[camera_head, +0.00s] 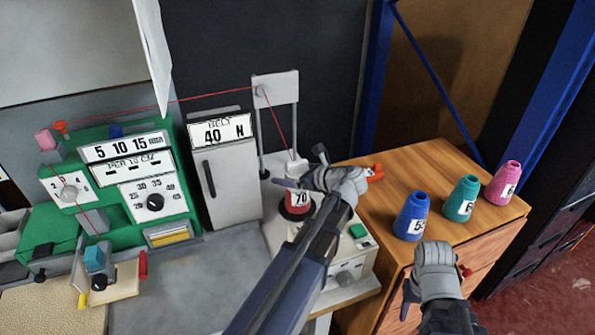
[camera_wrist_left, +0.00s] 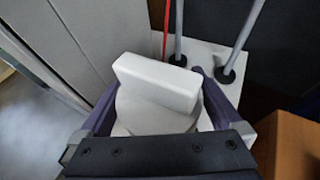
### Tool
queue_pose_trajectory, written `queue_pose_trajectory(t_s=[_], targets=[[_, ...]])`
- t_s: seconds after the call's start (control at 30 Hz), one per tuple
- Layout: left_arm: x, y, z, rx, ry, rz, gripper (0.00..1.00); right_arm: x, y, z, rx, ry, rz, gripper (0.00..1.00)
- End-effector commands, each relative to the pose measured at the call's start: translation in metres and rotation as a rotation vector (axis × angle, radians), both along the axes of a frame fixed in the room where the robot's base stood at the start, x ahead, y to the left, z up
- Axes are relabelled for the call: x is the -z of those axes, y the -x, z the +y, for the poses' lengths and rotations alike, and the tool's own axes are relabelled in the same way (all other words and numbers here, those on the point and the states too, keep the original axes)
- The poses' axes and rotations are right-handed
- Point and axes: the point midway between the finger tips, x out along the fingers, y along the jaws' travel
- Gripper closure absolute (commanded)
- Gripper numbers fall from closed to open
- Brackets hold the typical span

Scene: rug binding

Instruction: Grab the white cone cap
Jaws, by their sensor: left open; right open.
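The white cone cap (camera_head: 297,165) sits on top of the red cone (camera_head: 298,204) marked 70, on the light machine base. My left gripper (camera_head: 303,170) is open with its fingers on either side of the cap. In the left wrist view the white cap (camera_wrist_left: 158,84) shows as a block on a round base, between the purple fingers (camera_wrist_left: 158,100). I cannot tell whether the fingers touch it. My left forearm hides part of the machine base. My right gripper (camera_head: 436,272) is open, in front of the wooden cabinet and away from the cap.
Blue (camera_head: 411,216), teal (camera_head: 462,198) and pink (camera_head: 503,184) cones stand on the wooden cabinet (camera_head: 420,160). A white thread guide (camera_head: 276,87) on two rods rises behind the red cone, with red thread. A grey unit (camera_head: 225,170) and green machine (camera_head: 120,190) stand left.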

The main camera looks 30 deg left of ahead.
Motion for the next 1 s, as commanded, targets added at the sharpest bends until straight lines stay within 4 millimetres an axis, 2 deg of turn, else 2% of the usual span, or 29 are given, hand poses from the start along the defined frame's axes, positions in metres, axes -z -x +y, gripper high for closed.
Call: queue_pose_trajectory(t_s=[0.1, 0.73, 1.0], targets=[[-0.0007, 0.0001, -0.0004, 0.000, 0.000, 0.000, 0.01, -0.0007, 0.0000, 0.0000, 0.000, 0.000, 0.000, 0.50], [-0.0007, 0.0001, -0.0007, 0.000, 0.000, 0.000, 0.72, -0.0007, 0.0000, 0.0000, 0.000, 0.000, 0.000, 0.50], [-0.0020, 0.0001, -0.0007, 0.000, 0.000, 0.000, 0.72, -0.0019, 0.0000, 0.0000, 0.000, 0.000, 0.000, 0.50]])
